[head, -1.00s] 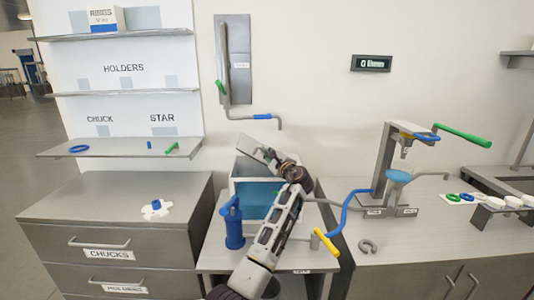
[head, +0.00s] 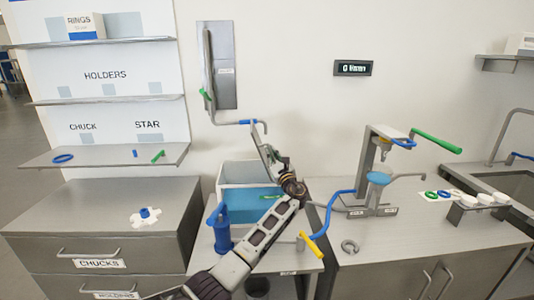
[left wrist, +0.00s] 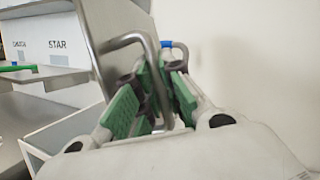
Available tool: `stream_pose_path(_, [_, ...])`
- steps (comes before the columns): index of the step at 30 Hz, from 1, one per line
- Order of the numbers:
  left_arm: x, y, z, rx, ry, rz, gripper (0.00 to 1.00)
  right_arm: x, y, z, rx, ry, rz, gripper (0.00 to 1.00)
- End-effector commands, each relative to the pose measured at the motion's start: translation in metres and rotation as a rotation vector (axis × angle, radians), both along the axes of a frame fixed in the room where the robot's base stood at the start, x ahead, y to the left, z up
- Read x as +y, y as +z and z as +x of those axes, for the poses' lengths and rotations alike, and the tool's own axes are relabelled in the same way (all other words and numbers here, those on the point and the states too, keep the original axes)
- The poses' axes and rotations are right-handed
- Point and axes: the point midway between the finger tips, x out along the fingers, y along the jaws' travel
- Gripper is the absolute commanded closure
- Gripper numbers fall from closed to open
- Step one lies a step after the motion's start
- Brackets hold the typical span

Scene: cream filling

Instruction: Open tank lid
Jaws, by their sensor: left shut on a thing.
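The tank (head: 222,180) is a white box with blue contents, standing on the small middle table in the head view. In the left wrist view, the green-padded fingers (left wrist: 150,98) are shut on the lid's bent grey handle (left wrist: 138,38). The lid also shows there as a grey panel (left wrist: 88,45). My right gripper is in neither view.
A blue pump-like device (head: 222,232) stands at the tank's front left. A wall pipe (head: 232,122) runs close behind the lid. A filling stand (head: 368,170) stands further right.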

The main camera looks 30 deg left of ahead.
Motion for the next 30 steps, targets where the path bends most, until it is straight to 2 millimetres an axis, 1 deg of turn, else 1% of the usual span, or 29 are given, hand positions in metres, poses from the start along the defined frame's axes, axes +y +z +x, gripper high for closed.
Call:
stream_pose_path(1, [-0.006,0.000,0.003,0.017,-0.006,0.027,1.00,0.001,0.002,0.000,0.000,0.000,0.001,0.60])
stream_pose_path(6, [-0.014,-0.001,0.008,0.061,-0.006,0.099,1.00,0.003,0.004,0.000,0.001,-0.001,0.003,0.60])
stream_pose_path(12, [-0.018,-0.003,0.010,0.086,-0.006,0.139,1.00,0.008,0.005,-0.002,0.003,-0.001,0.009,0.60])
stream_pose_path(24, [-0.019,-0.003,0.011,0.090,-0.005,0.144,1.00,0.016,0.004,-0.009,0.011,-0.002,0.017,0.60])
stream_pose_path(25, [-0.019,-0.003,0.011,0.090,-0.005,0.144,0.88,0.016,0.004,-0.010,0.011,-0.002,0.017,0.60])
stream_pose_path(27, [-0.019,-0.003,0.011,0.090,-0.005,0.144,0.81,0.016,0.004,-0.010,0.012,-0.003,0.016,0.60])
stream_pose_path(30, [-0.019,-0.003,0.011,0.089,-0.005,0.145,0.81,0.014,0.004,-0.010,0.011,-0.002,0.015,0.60])
